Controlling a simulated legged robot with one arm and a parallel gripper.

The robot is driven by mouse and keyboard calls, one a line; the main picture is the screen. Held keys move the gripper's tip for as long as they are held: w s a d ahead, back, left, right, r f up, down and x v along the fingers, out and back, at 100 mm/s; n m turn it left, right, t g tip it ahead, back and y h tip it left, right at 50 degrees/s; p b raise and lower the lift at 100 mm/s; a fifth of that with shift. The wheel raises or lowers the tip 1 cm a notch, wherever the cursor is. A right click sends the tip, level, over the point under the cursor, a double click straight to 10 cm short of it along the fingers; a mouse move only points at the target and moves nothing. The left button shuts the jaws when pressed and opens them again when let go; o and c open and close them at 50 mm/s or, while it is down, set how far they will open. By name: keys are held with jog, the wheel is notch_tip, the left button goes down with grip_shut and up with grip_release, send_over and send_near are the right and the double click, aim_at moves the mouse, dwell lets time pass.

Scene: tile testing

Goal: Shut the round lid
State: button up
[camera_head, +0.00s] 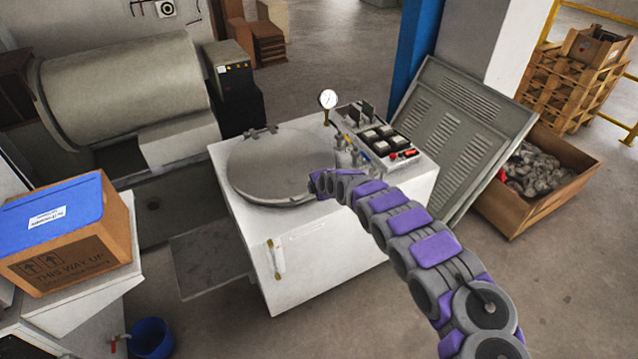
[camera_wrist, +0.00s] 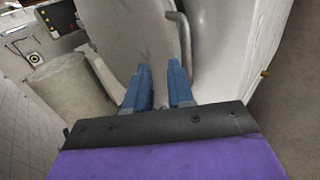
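The round lid (camera_head: 268,165) is a grey disc on top of the white machine (camera_head: 310,262), with its hinge at the back left. It lies almost flat in the head view; I cannot tell whether a gap stays under its rim. In the wrist view the lid (camera_wrist: 125,35) fills the upper middle, with a bent metal handle bar (camera_wrist: 185,38) near its edge. My gripper (camera_wrist: 159,66) has two blue fingers apart with nothing between them. The right finger is close to the handle bar; contact is unclear. In the head view my arm's end hides part of the lid's right edge.
A pressure gauge (camera_head: 328,99) and a control panel (camera_head: 385,143) stand behind the lid on the machine. A cardboard box with a blue top (camera_head: 68,240) is at the left. A grey vented panel (camera_head: 455,130) leans at the right.

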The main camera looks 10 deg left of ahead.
jog(key=shift+o, duration=1.2)
jog(key=shift+a+f, duration=0.25)
jog(key=shift+a, duration=0.75)
jog(key=p+v, duration=1.7)
jog(key=p, duration=1.1)
